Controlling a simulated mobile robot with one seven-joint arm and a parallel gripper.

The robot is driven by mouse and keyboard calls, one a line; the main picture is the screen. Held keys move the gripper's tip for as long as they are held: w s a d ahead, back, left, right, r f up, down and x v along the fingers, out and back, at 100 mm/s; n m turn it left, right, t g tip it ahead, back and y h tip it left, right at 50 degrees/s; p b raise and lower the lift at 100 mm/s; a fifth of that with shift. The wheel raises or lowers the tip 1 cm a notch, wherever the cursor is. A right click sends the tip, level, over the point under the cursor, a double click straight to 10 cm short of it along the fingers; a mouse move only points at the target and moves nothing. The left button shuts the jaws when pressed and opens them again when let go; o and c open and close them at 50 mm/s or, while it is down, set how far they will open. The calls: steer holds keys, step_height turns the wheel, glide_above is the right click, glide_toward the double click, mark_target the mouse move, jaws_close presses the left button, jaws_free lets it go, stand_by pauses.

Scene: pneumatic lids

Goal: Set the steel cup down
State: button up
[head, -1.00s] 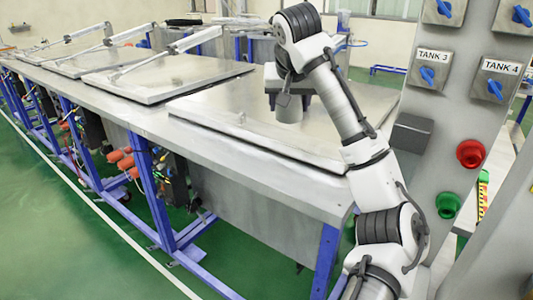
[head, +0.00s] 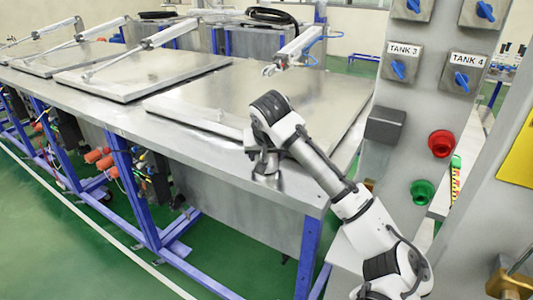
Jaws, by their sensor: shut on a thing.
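The steel cup (head: 267,168) is small and grey in the head view. It is at the front strip of the steel bench, just in front of the nearest lid. My gripper (head: 264,157) points down from the end of my arm and is shut on the cup. The gripper and wrist hide the upper part of the cup. I cannot tell whether its base touches the bench top (head: 185,140) or hangs just above it.
The nearest flat lid (head: 200,100) lies behind the cup, with more lids to the left. A control panel with TANK 3 (head: 398,70) and TANK 4 (head: 461,80) switches, a red button (head: 441,143) and a green button (head: 423,193) stands right. The front strip left of the cup is clear.

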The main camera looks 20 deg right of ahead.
steer(key=shift+f, duration=0.15)
steer(key=o, duration=1.1)
steer(key=shift+r, duration=0.25)
steer(key=b+v, duration=0.2)
steer(key=v, duration=1)
